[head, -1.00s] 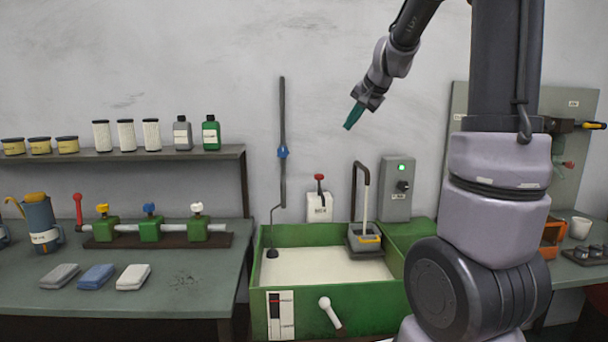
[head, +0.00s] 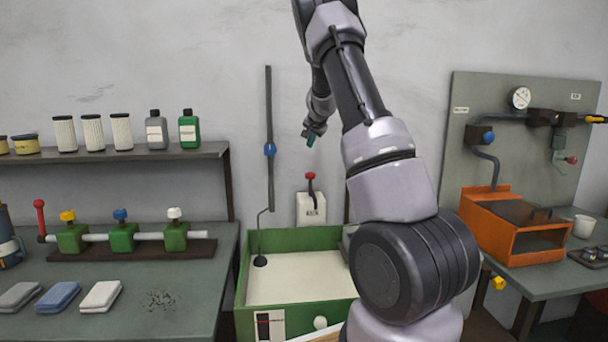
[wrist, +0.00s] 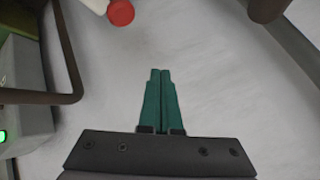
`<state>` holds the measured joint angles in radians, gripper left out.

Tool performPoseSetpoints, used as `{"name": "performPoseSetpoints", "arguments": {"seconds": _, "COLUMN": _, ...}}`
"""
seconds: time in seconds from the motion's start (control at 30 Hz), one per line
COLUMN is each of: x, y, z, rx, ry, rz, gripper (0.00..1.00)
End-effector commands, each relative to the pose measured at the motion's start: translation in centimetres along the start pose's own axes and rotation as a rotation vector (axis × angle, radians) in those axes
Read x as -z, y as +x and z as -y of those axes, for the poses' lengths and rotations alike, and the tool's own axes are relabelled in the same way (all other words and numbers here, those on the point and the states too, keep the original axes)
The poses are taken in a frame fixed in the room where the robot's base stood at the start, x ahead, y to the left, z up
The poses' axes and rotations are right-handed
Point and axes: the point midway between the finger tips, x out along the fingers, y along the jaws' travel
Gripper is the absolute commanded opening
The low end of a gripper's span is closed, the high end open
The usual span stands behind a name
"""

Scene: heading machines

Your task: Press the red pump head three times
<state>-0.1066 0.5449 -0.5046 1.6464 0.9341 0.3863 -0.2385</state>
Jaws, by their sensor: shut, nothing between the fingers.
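The red pump head (head: 310,176) tops a short dark stem on a white bottle (head: 311,209) behind the green tank. In the wrist view the red pump head (wrist: 120,12) shows at the top edge, left of the fingertips and apart from them. My gripper (head: 310,138) has teal fingers and hangs in the air above the pump head in the head view. In the wrist view my gripper (wrist: 160,72) has its fingers together with nothing between them.
A green tank (head: 290,240) of pale liquid stands below. In the wrist view, a dark bent handle (wrist: 65,60) and a grey box with a green light (wrist: 22,110) lie to the left. My arm hides the tank's right side.

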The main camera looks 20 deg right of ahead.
Motion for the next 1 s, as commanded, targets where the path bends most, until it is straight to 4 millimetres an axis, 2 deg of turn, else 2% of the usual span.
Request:
{"name": "performPoseSetpoints", "arguments": {"seconds": 0.47, "x": -0.3, "y": 0.6, "z": -0.5, "rx": -0.001, "ry": 0.001, "rz": -0.001, "gripper": 0.00}}
{"name": "performPoseSetpoints", "arguments": {"seconds": 1.0, "x": -3.7, "y": 5.4, "z": -4.1, "rx": 0.000, "ry": 0.003, "rz": -0.001, "gripper": 0.00}}
